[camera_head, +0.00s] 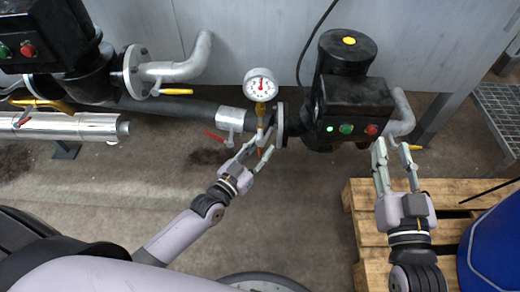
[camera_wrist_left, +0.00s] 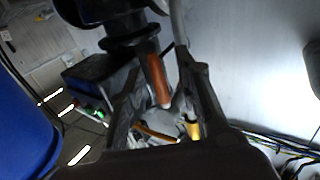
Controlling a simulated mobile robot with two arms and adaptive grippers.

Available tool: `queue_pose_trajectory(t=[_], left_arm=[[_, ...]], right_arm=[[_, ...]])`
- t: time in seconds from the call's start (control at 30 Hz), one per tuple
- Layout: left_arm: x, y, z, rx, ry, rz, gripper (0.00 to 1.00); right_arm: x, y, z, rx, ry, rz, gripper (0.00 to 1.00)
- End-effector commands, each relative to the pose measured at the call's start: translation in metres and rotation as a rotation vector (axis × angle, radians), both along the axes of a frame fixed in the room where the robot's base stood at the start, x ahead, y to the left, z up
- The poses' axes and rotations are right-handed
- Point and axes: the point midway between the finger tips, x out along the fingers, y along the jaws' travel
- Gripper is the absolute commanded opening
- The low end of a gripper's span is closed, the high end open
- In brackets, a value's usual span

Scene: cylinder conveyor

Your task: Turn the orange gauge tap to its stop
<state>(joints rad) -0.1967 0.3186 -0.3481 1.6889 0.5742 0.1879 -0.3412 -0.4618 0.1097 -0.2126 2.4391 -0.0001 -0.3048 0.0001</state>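The orange tap handle (camera_wrist_left: 157,80) shows in the left wrist view between the two fingers of my left gripper (camera_wrist_left: 165,75). The fingers are apart, with a gap visible beside the handle. In the head view, my left gripper (camera_head: 266,145) reaches up to the pipe below the round white pressure gauge (camera_head: 260,84). A small orange part of the tap (camera_head: 261,151) shows between its fingers; the rest is partly hidden. My right gripper (camera_head: 392,146) is open and empty, just below the black pump on the right.
The black pump (camera_head: 350,98) with lit buttons stands right of the gauge. A red lever (camera_head: 214,137) and a yellow lever (camera_head: 176,92) sit on pipes to the left. A wooden pallet (camera_head: 358,196) and a blue drum (camera_head: 495,245) are at lower right.

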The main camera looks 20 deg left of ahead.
Motion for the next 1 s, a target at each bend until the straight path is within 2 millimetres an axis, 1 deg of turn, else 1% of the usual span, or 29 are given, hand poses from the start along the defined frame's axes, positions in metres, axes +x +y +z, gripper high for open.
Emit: queue_pose_trajectory(t=[0.17,0.63,1.0], left_arm=[[0.0000,-0.0001,0.0001,0.000,0.000,0.000,0.31],[-0.0003,0.0001,0.0001,0.000,-0.001,0.000,0.01],[-0.0003,0.0001,-0.0001,-0.003,-0.001,0.000,0.00]], right_arm=[[0.0001,0.0001,0.0002,0.000,0.000,0.000,0.32],[0.0000,0.0002,0.0002,0.000,0.000,0.000,0.32],[0.0000,0.0001,-0.0002,0.000,0.001,0.000,0.32]])
